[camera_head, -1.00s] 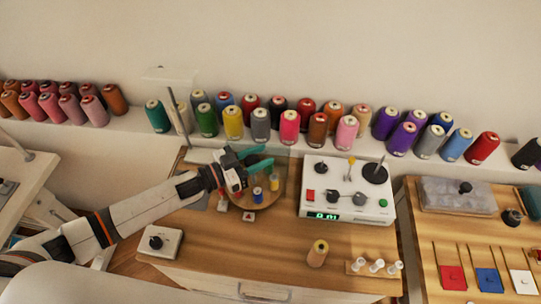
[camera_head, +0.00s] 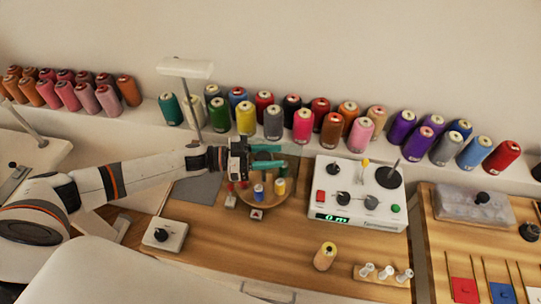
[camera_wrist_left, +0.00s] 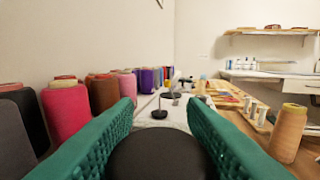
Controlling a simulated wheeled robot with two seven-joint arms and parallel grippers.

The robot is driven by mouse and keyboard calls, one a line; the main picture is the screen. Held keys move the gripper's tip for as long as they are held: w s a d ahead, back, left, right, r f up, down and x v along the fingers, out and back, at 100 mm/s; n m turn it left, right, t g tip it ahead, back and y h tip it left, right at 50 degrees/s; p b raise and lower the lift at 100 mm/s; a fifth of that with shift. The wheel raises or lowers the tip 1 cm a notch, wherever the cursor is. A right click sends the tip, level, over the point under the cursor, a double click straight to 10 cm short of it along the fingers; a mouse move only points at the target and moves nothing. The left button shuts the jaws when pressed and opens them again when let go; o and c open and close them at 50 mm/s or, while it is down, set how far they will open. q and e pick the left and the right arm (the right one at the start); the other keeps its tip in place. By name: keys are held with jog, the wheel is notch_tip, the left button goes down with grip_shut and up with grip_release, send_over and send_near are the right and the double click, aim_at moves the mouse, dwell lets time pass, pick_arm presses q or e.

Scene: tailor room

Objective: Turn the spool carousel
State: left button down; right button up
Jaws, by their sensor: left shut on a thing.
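The spool carousel (camera_head: 270,204) is a round wooden disc on the wooden worktop in the head view. Small spools stand on it, among them a blue one (camera_head: 259,191) and a yellow one (camera_head: 280,187). My left gripper (camera_head: 268,157) is over the carousel's far part, its green fingers pointing right. In the left wrist view the fingers are either side of a dark rounded thing (camera_wrist_left: 156,157), seemingly a knob, and are shut on it. The gripper hides the carousel's centre and back in the head view. My right gripper is not in view.
A white control box (camera_head: 357,193) with a green display stands right of the carousel. A shelf behind holds a row of thread cones (camera_head: 272,122). A white box with a black knob (camera_head: 165,233) is front left. A tan spool (camera_head: 325,257) stands front right. The worktop's middle front is clear.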

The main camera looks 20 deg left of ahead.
pick_arm(q)
jog(key=c, duration=0.9)
grip_release()
jog(key=b+v, duration=0.3)
jog(key=v, duration=0.9)
